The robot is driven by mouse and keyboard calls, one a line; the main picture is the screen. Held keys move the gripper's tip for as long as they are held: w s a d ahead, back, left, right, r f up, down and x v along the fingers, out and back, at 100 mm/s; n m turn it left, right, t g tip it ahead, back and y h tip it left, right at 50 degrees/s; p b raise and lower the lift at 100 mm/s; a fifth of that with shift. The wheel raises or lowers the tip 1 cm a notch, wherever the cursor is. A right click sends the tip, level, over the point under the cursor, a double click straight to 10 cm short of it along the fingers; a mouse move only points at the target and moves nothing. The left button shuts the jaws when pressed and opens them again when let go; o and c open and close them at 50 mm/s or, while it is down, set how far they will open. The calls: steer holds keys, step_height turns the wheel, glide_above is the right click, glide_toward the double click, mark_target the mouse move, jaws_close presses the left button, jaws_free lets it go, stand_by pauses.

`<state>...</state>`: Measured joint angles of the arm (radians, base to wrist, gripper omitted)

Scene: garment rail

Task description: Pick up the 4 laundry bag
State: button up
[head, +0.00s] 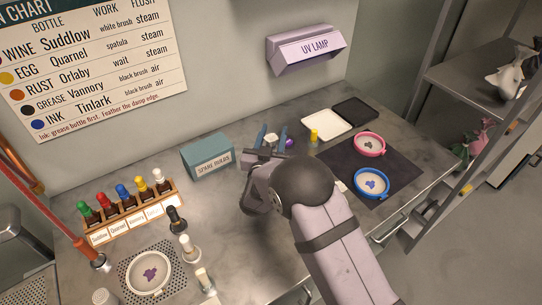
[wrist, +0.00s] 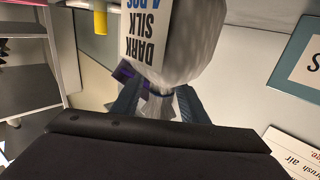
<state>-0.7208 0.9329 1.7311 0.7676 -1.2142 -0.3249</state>
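My gripper (head: 271,136) is over the back middle of the bench, its two blue-grey fingers apart. In the wrist view the fingers of my gripper (wrist: 157,105) also stand apart. A pale, rounded bundle (wrist: 190,45) with a white label reading "DARK SILK" and a partly cut-off line fills the view just beyond them. Its narrow end lies around the gap between the fingers; I cannot tell whether they touch it. In the head view only a small pale part (head: 270,139) shows between the fingers. I cannot read which bag is number 4.
A teal box (head: 208,155) stands left of my gripper and a small purple item (head: 291,143) right of it. A dark mat with pink (head: 370,144) and blue (head: 372,184) hoops is at right. A pale bag (head: 506,82) and a pink bag (head: 481,135) are on the right shelves.

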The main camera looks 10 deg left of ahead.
steer(key=shift+w, duration=0.1)
jaws_close()
steer(key=shift+r, duration=0.15)
